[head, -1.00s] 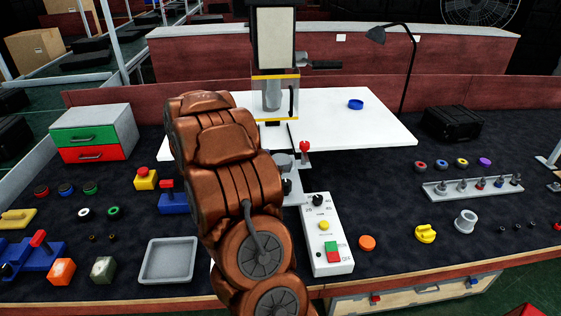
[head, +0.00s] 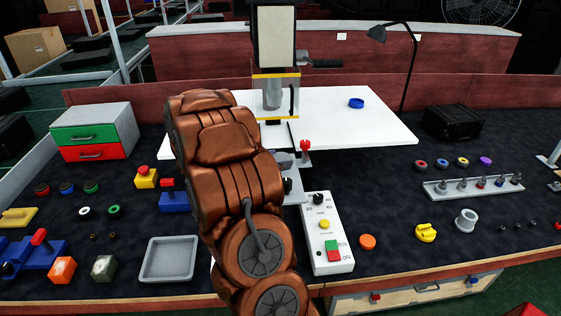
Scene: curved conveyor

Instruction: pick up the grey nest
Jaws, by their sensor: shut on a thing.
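My copper-coloured arm rises from the bottom centre and covers the left-middle of the bench. Its gripper is hidden behind my own arm links, so its fingers and anything in them do not show. A small grey part (head: 284,160) shows just right of the arm, by the red-knobbed lever (head: 305,146) below the press (head: 274,92). I cannot tell whether it is the grey nest. A hollow grey flanged cylinder (head: 466,220) stands on the dark mat at the right; I cannot tell whether it is the nest either.
A white control box (head: 325,232) lies right of my arm. A grey tray (head: 168,259) and red and green drawers (head: 95,134) are at the left. A grey rack (head: 470,188) with several small parts is at the right. The white board (head: 370,130) is mostly clear.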

